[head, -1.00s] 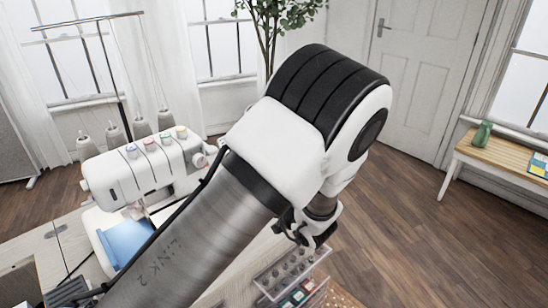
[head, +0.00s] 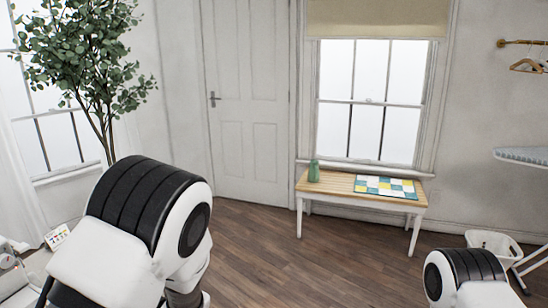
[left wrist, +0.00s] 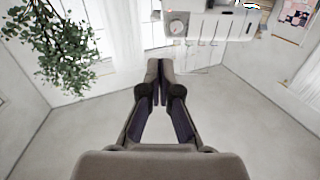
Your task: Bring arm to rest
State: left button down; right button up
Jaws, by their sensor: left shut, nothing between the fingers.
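My left arm (head: 150,230) shows at the lower left of the head view as a white and black joint; its gripper is outside that view. In the left wrist view my left gripper (left wrist: 159,72) is shut, its fingertips together with nothing between them. It points into open air, with no object at the tips. My right arm (head: 465,280) shows only as a white and black joint at the lower right of the head view. The right gripper is outside both views.
A low wooden bench (head: 340,184) under the window holds a green vase (head: 313,171) and a patchwork piece (head: 385,187). A leafy plant (head: 80,60) stands at left, a white basket (head: 493,240) at right. The wood floor (head: 290,255) between the arms is clear.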

pick_arm(q)
jog(key=s+a+f+m+h+p, duration=0.1)
jog(key=s+f+m+h, duration=0.35)
jog(key=f, duration=0.75)
jog(key=s+a+f+m+h+p, duration=0.15)
jog(key=s+f+m+h, duration=0.35)
jog(key=f, duration=0.7)
jog(key=s+d+f+m+g+h, duration=0.2)
jog(key=s+d+f+h, duration=0.1)
jog(key=s+d, duration=0.3)
jog(key=s+d+f+m+g+h, duration=0.2)
jog(key=s+d+h, duration=0.3)
jog(key=s, duration=0.4)
jog(key=shift+s+d+f+g+p, duration=0.2)
jog(key=shift+d+f+g+p, duration=0.1)
jog(key=shift+d+f+g, duration=0.35)
pick_arm(e)
jog(key=r, duration=0.3)
jog(key=shift+w+a+r, duration=0.1)
jog(key=shift+a+r, duration=0.15)
jog(key=shift+a, duration=0.1)
pick_arm(q)
jog(key=shift+d+r, duration=0.1)
